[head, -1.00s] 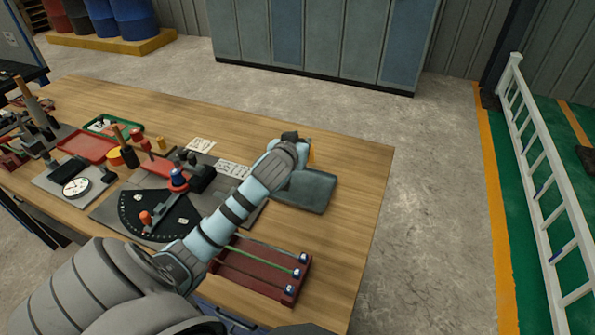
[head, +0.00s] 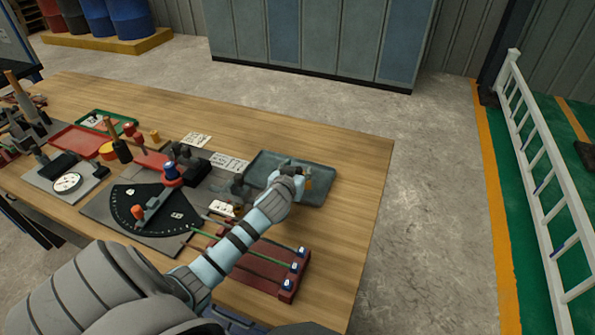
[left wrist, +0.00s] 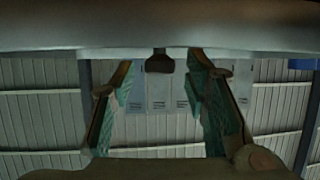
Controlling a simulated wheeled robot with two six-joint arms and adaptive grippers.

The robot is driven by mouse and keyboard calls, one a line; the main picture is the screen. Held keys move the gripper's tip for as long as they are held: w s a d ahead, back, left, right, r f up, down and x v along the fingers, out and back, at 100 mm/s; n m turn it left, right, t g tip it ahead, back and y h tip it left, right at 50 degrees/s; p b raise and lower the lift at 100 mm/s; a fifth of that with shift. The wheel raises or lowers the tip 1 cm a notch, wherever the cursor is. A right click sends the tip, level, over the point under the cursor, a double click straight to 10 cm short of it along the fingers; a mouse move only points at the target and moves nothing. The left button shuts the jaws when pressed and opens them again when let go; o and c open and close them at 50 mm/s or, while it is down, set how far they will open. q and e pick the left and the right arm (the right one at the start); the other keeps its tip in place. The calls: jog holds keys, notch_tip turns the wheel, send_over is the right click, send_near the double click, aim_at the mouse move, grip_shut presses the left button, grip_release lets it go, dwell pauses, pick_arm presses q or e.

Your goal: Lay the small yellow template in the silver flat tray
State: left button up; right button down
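The grey flat tray (head: 275,163) lies at the right end of the wooden table. My left gripper (head: 303,178) is over the tray's right part, and its wrist hides some of the tray. In the left wrist view its two fingers (left wrist: 160,95) stand apart with nothing seen between them. I cannot clearly make out the small yellow template; a small orange-brown patch by the fingertips may be part of the gripper. My right gripper is not in view.
A dark red rack with rods (head: 262,270) stands in front of the tray. A black fan-shaped dial plate (head: 155,212), a red tray (head: 75,139) and a white gauge (head: 67,182) are to the left. Bare table lies behind and right of the tray.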

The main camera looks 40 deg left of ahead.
pick_arm(q)
jog(key=p+v, duration=0.2)
jog(key=v, duration=1)
